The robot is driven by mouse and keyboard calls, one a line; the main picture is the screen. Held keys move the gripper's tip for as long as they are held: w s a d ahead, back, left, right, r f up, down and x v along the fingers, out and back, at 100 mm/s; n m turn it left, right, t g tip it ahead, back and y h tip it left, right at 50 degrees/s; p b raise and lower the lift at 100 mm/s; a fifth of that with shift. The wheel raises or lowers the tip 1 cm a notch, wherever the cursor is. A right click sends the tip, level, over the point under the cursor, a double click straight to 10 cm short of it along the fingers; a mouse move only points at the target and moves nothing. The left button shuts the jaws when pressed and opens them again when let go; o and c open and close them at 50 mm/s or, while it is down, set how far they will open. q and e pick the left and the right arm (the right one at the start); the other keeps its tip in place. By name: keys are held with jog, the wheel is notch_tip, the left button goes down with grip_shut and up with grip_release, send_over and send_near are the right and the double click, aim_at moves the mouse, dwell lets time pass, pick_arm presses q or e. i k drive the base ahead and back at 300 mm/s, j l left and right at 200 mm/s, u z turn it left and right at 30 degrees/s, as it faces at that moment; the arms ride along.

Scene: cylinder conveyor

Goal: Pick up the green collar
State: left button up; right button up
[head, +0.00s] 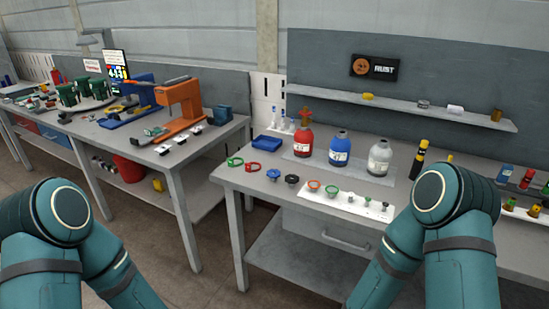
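A green ring-shaped collar (234,165) lies on the near left part of the grey workbench (262,184), beside a red collar (254,168). A second, smaller green ring (332,190) sits on a white strip (350,202) next to an orange ring (314,185). I cannot tell from the picture which green ring is the collar of the task. Only links of my two arms show, at the lower left and lower right. Neither gripper is in view.
Red, blue and white bottles (338,149) stand on a tray behind the rings. A blue tray (266,143) is at the back left. Yellow-and-black cylinders (419,160) stand at right. A second table with an orange machine (182,104) is at left.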

aim_at(230, 160)
jog(key=i+j+z, duration=0.1)
jog(key=z, duration=0.35)
jog(key=j+z, duration=0.2)
jog(key=z, duration=0.25)
jog(key=i+j+z, duration=0.25)
jog(key=j, duration=0.2)
jog(key=j+z, duration=0.25)
jog(key=j, duration=0.25)
jog(key=j+z, duration=0.15)
jog(key=j, duration=0.8)
jog(key=i, duration=0.05)
